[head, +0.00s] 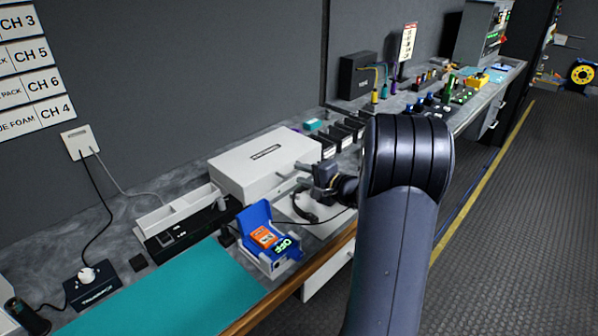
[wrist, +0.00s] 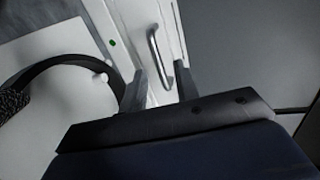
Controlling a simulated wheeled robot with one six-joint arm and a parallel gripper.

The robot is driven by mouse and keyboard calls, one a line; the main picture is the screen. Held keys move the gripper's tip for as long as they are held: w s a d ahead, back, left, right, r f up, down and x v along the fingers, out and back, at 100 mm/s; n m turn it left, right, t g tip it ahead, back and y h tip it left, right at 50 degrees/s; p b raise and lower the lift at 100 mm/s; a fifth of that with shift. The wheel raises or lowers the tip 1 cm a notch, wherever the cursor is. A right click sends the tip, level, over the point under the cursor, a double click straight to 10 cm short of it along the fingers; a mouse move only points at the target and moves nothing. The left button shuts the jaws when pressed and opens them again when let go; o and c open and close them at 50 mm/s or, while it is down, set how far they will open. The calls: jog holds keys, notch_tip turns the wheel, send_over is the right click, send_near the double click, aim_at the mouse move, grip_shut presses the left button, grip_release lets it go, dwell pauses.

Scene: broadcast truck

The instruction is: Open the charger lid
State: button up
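The charger is a white box (head: 262,168) on the counter in the head view, and its lid looks shut. In the wrist view a silver bar handle (wrist: 154,52) stands on the white front (wrist: 133,28), with a small green light to its left. My gripper (head: 299,176) is at the box's right front side in the head view. In the wrist view my gripper (wrist: 160,70) is open, with one finger either side of the handle's lower end. I cannot tell whether either finger touches the handle.
A headset (head: 303,208) lies on the counter just below my gripper. A blue holder (head: 257,215) with an orange item and a green OFF label stands in front of the box. Black units (head: 343,138) stand to its right. A teal mat (head: 190,290) is clear at lower left.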

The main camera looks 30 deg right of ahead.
jog(key=shift+x, duration=1)
grip_shut()
